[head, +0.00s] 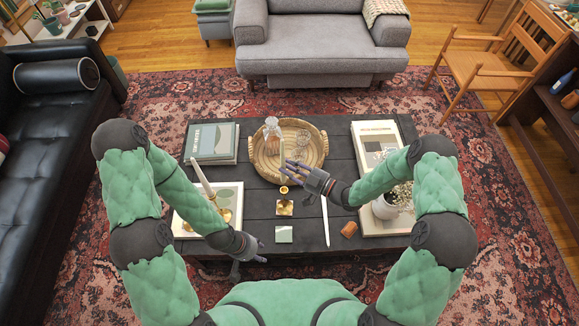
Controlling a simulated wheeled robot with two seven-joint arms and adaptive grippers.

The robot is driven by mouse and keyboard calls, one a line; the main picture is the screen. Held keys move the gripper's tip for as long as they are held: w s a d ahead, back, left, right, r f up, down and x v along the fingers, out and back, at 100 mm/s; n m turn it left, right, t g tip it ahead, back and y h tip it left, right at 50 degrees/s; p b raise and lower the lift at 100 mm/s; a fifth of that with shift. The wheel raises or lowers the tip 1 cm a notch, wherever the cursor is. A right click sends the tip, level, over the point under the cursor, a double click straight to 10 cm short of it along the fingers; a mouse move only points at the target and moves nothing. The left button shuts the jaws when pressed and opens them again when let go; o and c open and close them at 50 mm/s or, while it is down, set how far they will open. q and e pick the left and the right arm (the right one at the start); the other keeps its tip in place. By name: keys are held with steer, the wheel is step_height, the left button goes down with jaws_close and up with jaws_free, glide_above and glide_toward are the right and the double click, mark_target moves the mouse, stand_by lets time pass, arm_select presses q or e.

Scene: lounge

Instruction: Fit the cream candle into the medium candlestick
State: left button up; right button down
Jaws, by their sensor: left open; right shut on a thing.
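My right gripper (291,172) is shut on a slim cream candle (282,172) and holds it roughly upright. The candle is directly above a brass candlestick with a square base (284,208), which stands near the middle of the dark table. The candle's lower end is close to the candlestick's top; I cannot tell whether it is inside the socket. My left gripper (251,266) is open and empty at the table's front edge, apart from the candle and candlestick. Another brass candlestick (225,214) stands at the left, partly hidden by my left arm.
A white taper (325,222) lies on the dark table (262,212). Another pale taper (202,177) stands at the left. A round wicker tray (256,160) with glassware is behind the candlestick.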

steer(key=shift+f, duration=0.25)
steer(key=shift+f+b, duration=1.6)
steer(key=shift+f, duration=1.05)
steer(key=shift+f, duration=0.1)
steer(key=shift+f+b, duration=0.1)
steer(key=shift+b, duration=0.3)
steer(key=shift+f+b, duration=1.5)
steer(key=c, duration=0.9)
jaws_free()
steer(key=shift+d, duration=0.15)
